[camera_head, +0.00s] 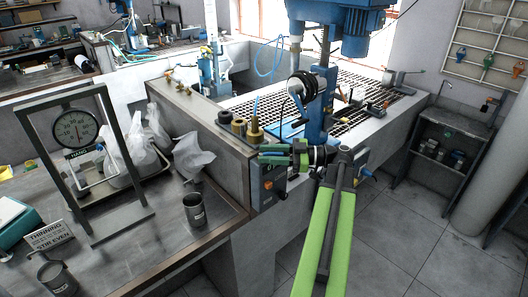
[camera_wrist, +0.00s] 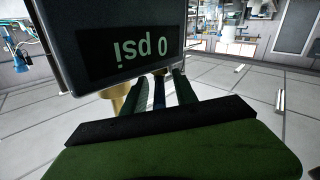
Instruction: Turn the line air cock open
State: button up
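My gripper (camera_head: 276,153) is at the front corner of the concrete bench, just above the grey box with a red button (camera_head: 268,186). In the wrist view its two green fingers (camera_wrist: 161,92) stand apart. A narrow dark-blue bar (camera_wrist: 159,93) shows between them, with a gap on its right. It may be the air cock's handle, but I cannot be sure. Whether the fingers touch it is unclear. A brass fitting (camera_wrist: 121,100) shows at left, below a dark gauge (camera_wrist: 124,45) whose upside-down display reads 0 psi. My gripper hides part of this area in the head view.
Brass and dark fittings (camera_head: 239,126) stand on the bench ledge just behind my gripper. A blue machine column (camera_head: 320,105) rises behind it over a grating (camera_head: 365,98). A metal cup (camera_head: 195,210) and a dial scale (camera_head: 77,129) are at left. The tiled floor at right is clear.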

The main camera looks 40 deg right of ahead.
jog(key=shift+w+a, duration=0.15)
jog(key=shift+a, duration=0.05)
jog(key=shift+c, duration=0.5)
jog(key=shift+d, duration=0.15)
grip_shut()
dwell(0.7)
